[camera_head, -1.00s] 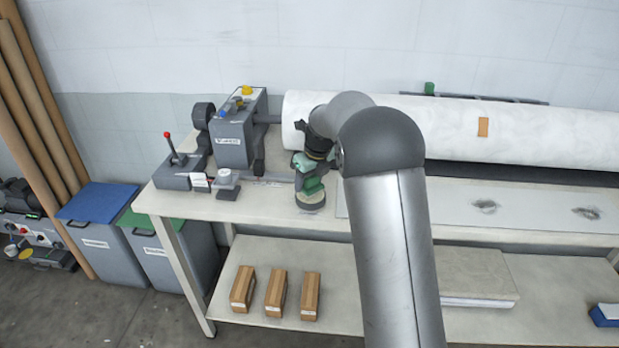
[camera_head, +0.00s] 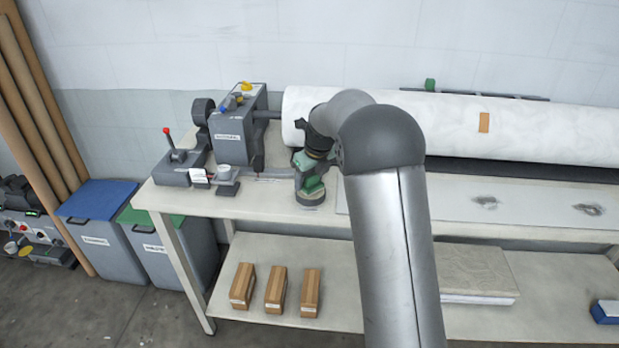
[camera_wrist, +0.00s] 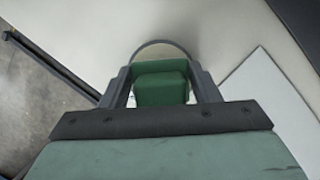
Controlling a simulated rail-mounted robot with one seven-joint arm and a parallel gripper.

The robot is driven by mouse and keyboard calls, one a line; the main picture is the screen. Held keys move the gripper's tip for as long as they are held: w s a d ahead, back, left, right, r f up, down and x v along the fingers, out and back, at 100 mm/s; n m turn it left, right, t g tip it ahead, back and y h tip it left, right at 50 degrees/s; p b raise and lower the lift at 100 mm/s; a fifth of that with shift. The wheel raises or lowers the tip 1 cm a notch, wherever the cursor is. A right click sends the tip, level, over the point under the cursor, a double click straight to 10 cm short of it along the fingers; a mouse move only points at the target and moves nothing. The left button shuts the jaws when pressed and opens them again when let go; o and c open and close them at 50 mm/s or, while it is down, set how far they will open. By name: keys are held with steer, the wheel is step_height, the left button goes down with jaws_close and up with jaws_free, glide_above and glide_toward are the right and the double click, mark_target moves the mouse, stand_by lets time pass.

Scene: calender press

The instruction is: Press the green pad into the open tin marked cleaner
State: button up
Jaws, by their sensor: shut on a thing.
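My gripper (camera_head: 311,182) points down at the front of the bench, left of the pale sheet. In the wrist view its two fingers are shut on a green block (camera_wrist: 161,88), which I take to be the green pad. A thin round rim (camera_wrist: 160,42) shows around and beyond the block, and a low round thing (camera_head: 310,202) sits right under the gripper in the head view. It may be the open tin. No label on it can be read, and the pad's underside and its contact with the tin are hidden.
A grey press housing (camera_head: 232,130) and a red-knobbed lever box (camera_head: 175,170) stand to the left. A large white roll (camera_head: 520,135) lies behind. A pale sheet (camera_head: 400,208) with dark smudges covers the bench to the right.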

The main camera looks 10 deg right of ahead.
steer(key=shift+f, duration=0.55)
stand_by(1.4)
step_height(320, 180, up, 7)
steer(key=p, duration=0.6)
steer(key=shift+r, duration=0.15)
stand_by(0.7)
